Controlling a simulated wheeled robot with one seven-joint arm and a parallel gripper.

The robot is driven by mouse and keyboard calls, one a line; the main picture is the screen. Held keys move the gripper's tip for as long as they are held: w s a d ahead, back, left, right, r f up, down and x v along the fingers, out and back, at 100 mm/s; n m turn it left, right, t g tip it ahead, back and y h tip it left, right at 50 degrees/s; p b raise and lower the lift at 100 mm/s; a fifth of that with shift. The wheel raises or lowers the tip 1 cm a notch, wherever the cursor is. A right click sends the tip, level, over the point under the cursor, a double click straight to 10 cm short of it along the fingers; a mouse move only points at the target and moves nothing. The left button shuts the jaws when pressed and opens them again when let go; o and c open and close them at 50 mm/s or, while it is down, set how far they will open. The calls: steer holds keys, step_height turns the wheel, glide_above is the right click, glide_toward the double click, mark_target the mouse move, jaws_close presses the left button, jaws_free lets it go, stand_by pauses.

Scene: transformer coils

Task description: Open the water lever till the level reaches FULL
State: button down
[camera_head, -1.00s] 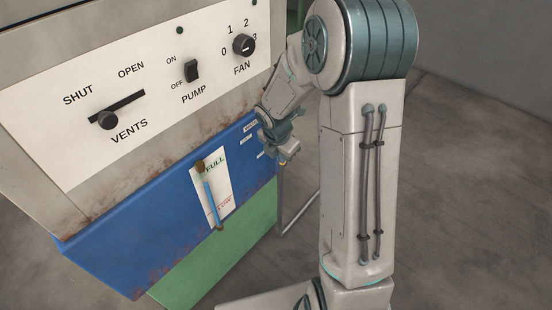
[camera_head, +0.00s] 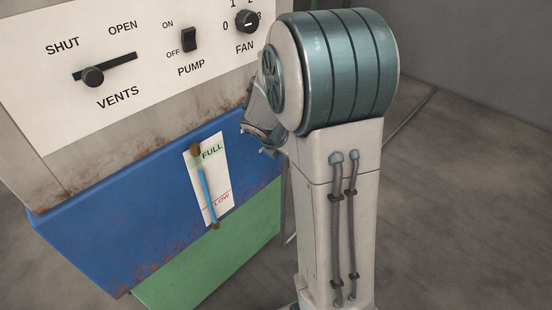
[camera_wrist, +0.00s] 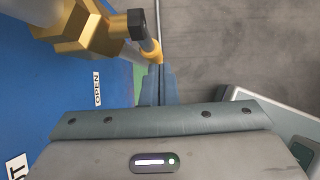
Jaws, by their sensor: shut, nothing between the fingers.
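The level gauge (camera_head: 222,186) is a white plate on the blue panel in the head view, marked FULL at the top and LOW near the bottom. Its blue column (camera_head: 207,195) reaches up close to the FULL mark. In the wrist view a brass valve (camera_wrist: 88,35) is on the blue panel, with a black-ended part (camera_wrist: 138,25) and a yellow piece beside it. My gripper (camera_wrist: 158,75) is shut and empty, its fingertips close by the yellow piece; I cannot tell if they touch.
An OPEN label (camera_wrist: 97,89) and part of another label (camera_wrist: 17,166) are on the blue panel. Above the gauge, a white control panel (camera_head: 140,65) carries VENTS, PUMP and FAN controls. Grey floor (camera_wrist: 240,50) is clear to the right.

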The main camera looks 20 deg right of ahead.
steer(key=shift+w+d+f, duration=0.1)
steer(key=shift+w+f, duration=0.05)
stand_by(0.7)
steer(key=s+a+r+p, duration=0.3)
steer(key=s+a+r, duration=0.2)
steer(key=a+r, duration=0.35)
steer(key=s+a+r+m+y+p, duration=0.3)
steer(key=s+r+m+p, duration=0.5)
steer(key=r+m, duration=0.3)
steer(key=s+a+r+m+y+p, duration=0.2)
steer(key=s+a+r+m+p, duration=0.1)
steer(key=s+r+m+p, duration=0.5)
step_height(320, 180, up, 3)
steer(key=m+p, duration=0.3)
steer(key=m, duration=0.1)
steer(key=shift+s+g+y, duration=0.15)
steer(key=shift+g+y, duration=0.15)
steer(key=shift+y, duration=0.1)
steer(key=shift+r, duration=0.1)
stand_by(3.3)
